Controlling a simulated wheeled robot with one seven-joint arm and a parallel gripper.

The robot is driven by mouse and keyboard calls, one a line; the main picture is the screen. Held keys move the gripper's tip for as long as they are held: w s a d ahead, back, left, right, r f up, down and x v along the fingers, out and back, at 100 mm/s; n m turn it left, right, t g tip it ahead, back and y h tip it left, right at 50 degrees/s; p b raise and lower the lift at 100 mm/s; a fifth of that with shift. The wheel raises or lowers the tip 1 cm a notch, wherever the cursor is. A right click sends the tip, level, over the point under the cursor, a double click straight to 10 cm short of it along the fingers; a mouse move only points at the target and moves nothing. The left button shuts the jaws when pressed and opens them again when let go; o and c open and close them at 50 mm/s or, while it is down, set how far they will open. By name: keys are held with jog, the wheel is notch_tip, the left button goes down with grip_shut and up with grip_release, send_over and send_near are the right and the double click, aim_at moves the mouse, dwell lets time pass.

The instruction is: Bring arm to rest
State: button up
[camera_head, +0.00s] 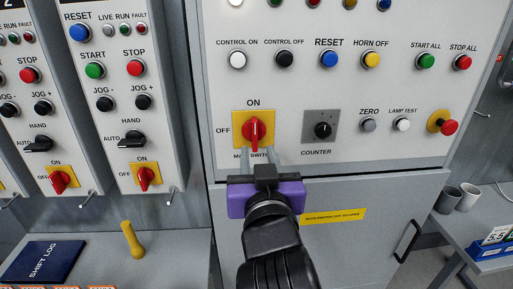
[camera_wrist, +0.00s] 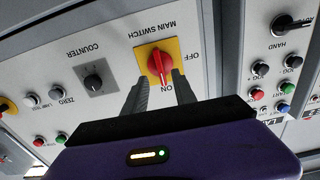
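The main switch (camera_head: 255,128) is a red rotary handle on a yellow plate on the grey control panel (camera_head: 300,95). Its handle stands upright, in line with the ON mark. My gripper (camera_head: 261,157), with a purple body, is just below and in front of the switch. In the wrist view the two fingers of my gripper (camera_wrist: 162,84) are spread apart with nothing between them. The red switch handle (camera_wrist: 160,64) shows just beyond the fingertips, and I see no contact.
A black counter knob (camera_head: 322,130) and several push buttons are close by on the panel. Narrower panels (camera_head: 117,95) stand to the left. Mugs (camera_head: 467,196) stand at right.

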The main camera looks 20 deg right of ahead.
jog(key=shift+v, duration=0.85)
